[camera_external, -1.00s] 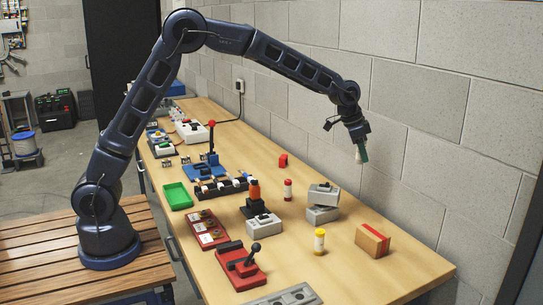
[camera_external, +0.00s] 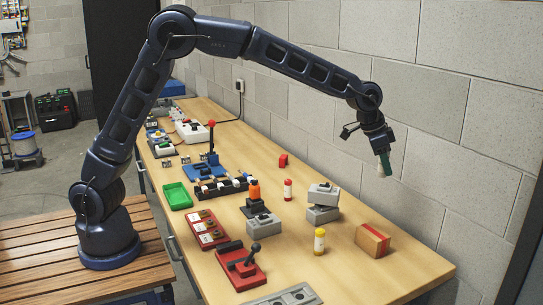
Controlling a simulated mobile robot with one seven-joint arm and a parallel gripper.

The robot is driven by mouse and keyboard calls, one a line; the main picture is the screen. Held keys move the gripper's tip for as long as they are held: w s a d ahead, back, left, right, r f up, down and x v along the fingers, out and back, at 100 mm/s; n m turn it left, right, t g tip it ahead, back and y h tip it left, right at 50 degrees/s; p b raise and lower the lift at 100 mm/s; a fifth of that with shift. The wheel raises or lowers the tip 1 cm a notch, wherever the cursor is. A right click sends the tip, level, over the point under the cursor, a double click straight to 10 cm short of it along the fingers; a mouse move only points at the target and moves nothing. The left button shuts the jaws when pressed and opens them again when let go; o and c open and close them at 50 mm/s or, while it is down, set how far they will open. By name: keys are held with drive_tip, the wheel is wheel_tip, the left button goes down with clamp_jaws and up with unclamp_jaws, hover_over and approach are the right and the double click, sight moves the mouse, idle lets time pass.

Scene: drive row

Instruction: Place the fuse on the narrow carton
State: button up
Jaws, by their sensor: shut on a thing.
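My gripper (camera_external: 381,153) is shut on the fuse (camera_external: 384,167), a small green and whitish cylinder that hangs below the fingers in the air. The carton's top looks bare.
A yellow cylinder with a white band (camera_external: 319,241) stands just left of the carton. Stacked grey boxes (camera_external: 322,204) and a red and white cylinder (camera_external: 288,190) stand farther back. A red lever unit (camera_external: 243,266) is at the front. The bench (camera_external: 400,277) is clear right of the carton.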

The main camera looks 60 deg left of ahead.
wheel_tip(320, 180, down, 19)
drive_tip(key=shift+r, duration=0.15)
idle(0.5)
drive_tip(key=o, duration=1)
